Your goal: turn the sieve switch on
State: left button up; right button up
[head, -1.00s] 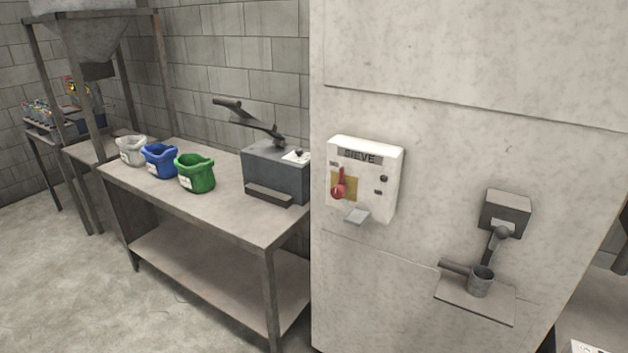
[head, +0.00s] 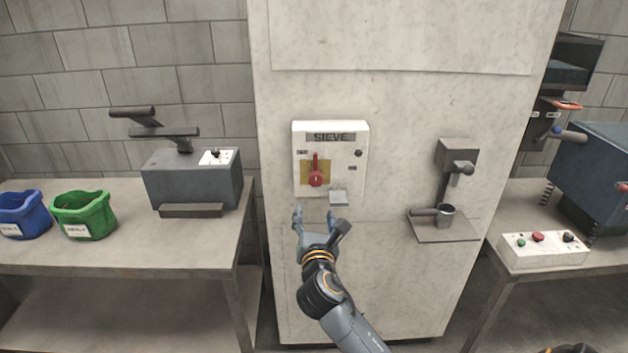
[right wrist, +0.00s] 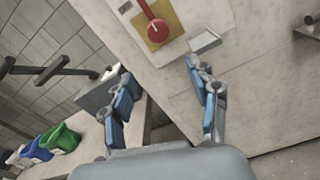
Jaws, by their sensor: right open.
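The sieve switch box (head: 347,148) is white with a "SIEVE" label and hangs on the pale cabinet in the head view. Its red rotary handle (head: 316,172) sits on a yellow plate, with the lever pointing up. The handle also shows in the right wrist view (right wrist: 158,28), near the top. My right gripper (head: 317,213) is below the handle, apart from it, its fingers pointing up. In the right wrist view my right gripper (right wrist: 160,80) is open, with nothing between its fingers. My left gripper is not in view.
A small grey tab (head: 339,198) sticks out under the box. A grey lever machine (head: 190,182) and green bag (head: 84,214) stand on the left bench. A button panel (head: 543,249) is at the right.

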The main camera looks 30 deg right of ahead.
aim_at(316, 182)
jog(key=shift+h, duration=0.3)
jog(key=x, duration=0.4)
jog(key=r+p+x, duration=0.1)
jog(key=x, duration=0.7)
jog(key=shift+d+r+p, duration=0.3)
jog(key=shift+r, duration=0.1)
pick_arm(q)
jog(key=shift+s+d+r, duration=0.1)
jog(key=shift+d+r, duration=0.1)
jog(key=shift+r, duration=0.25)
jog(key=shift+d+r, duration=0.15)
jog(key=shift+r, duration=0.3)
pick_arm(e)
jog(key=shift+w+d, duration=0.35)
jog(key=shift+w, duration=0.3)
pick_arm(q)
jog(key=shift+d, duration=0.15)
pick_arm(e)
jog(key=c, duration=1.2)
